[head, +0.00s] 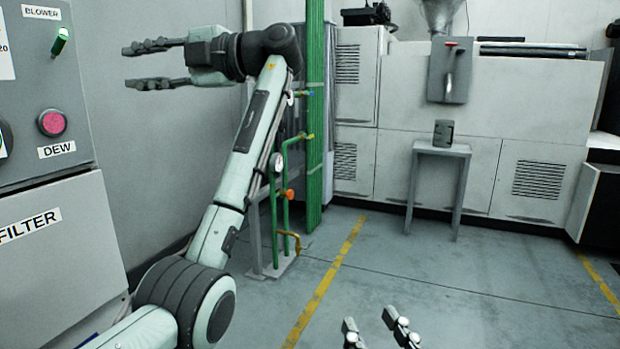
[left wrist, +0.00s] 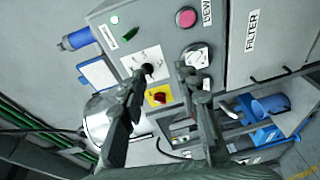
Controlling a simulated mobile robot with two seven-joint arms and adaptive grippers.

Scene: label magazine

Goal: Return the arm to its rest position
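My left arm (head: 230,175) is raised and stretched out, with its gripper (head: 130,66) pointing left toward the grey control panel (head: 25,140). The two fingers are spread apart with nothing between them in the head view, and a gap shows between the tips and the panel. In the left wrist view the open left gripper (left wrist: 160,82) faces the panel front, around the sight line to a black knob (left wrist: 147,69) and a red knob on a yellow plate (left wrist: 160,97). My right gripper (head: 375,328) shows only its fingers at the bottom edge, apart and empty.
The panel carries a green toggle (head: 60,42) marked BLOWER and a pink button (head: 52,123) marked DEW. Green pipes (head: 315,120) stand behind my left arm. A small table (head: 440,150) with a dark object stands farther back. The middle floor is clear.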

